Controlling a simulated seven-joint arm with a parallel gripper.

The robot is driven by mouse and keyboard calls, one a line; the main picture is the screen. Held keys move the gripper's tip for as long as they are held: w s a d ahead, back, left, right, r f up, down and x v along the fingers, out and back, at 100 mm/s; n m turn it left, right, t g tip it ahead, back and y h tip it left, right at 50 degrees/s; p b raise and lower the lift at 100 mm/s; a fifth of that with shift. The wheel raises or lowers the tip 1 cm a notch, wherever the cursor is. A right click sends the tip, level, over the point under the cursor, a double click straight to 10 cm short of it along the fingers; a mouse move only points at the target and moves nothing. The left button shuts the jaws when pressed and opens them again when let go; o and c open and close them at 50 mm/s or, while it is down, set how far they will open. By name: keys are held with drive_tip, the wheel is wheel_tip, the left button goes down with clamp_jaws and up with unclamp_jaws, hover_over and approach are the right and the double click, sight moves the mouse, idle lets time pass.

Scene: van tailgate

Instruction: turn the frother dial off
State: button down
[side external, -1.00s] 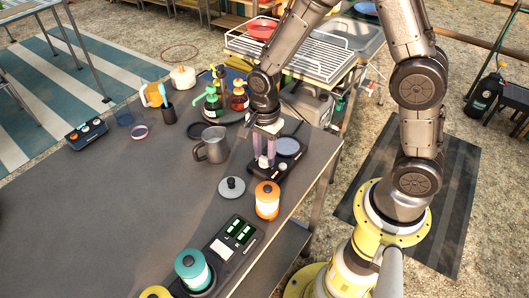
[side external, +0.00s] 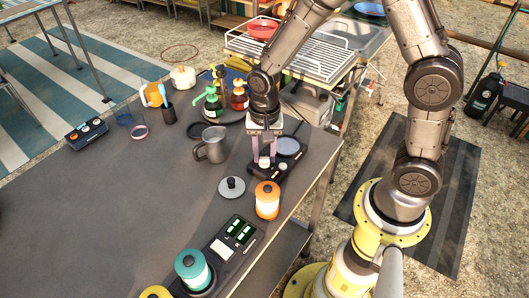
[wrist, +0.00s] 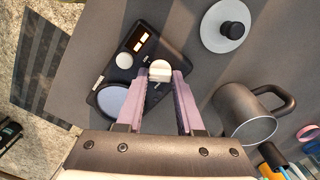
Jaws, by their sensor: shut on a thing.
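The frother base (side external: 292,160) is a flat black unit on the table, below my gripper. It carries a round grey-blue pad (wrist: 118,101), a small lit display (wrist: 140,39) and two white round knobs. One white dial (wrist: 160,67) sits between my fingertips; a pale mark shows on its face. The other white knob (wrist: 124,60) is free, to the left in the wrist view. My gripper (side external: 265,161) points down with its pinkish fingers shut on the dial. In the side view the fingers partly hide the dial, and its exact setting cannot be read.
A grey metal pitcher (side external: 212,146) stands close to the left of the gripper. A grey lid with a black knob (side external: 232,187) and an orange-lidded canister (side external: 267,201) are nearer the front. Pump bottles (side external: 211,104) stand behind. The table's left side is mostly clear.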

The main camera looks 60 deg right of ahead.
drive_tip(key=n, duration=0.4)
drive_tip(key=shift+n, duration=0.3)
drive_tip(key=n, duration=0.4)
drive_tip(key=shift+r+n, duration=0.1)
drive_tip(key=shift+n, duration=0.2)
drive_tip(key=n, duration=0.3)
drive_tip(key=shift+n, duration=0.3)
drive_tip(key=n, duration=0.4)
drive_tip(key=shift+n, duration=0.3)
drive_tip(key=n, duration=1.1)
drive_tip(key=shift+n, duration=0.4)
